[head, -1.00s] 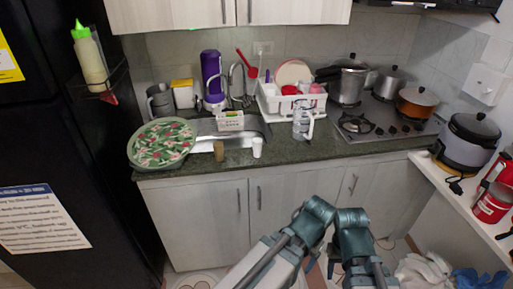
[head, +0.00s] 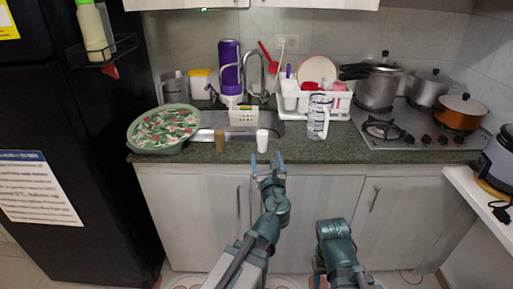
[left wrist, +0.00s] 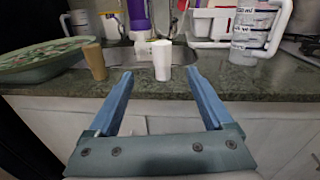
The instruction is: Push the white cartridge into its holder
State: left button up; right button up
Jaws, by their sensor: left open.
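The white cartridge (head: 262,140) stands upright near the front edge of the dark green counter, in front of the sink. It also shows in the left wrist view (left wrist: 161,60), straight ahead between my fingers but beyond their tips. My left gripper (head: 267,159) is open and empty, just in front of the counter edge and below the cartridge. Its two blue fingers show in the left wrist view (left wrist: 158,76). A brown cartridge-like piece (head: 219,140) stands to the left of the white one. I cannot make out a holder clearly. My right gripper is not visible; only that arm shows low in the head view.
A green patterned tray (head: 135,146) lies at the counter's left. A clear measuring jug (head: 318,117) stands right of the cartridge. Behind are a small white basket (head: 243,117), a faucet and a dish rack (head: 313,105). The counter right of the jug, before the stove, is clear.

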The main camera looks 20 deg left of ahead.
aim_at(263, 140)
pick_arm(q)
jog(key=shift+m, duration=0.3)
jog(key=x, duration=0.8)
jog(key=shift+w+a+r, duration=0.1)
jog(key=shift+w, duration=0.3)
jog(key=shift+f+b+x, duration=0.2)
jog(key=shift+x, duration=1.1)
jog(key=shift+f+b+x, duration=0.2)
jog(key=shift+x, duration=1.1)
jog(key=shift+s, duration=0.1)
grip_shut()
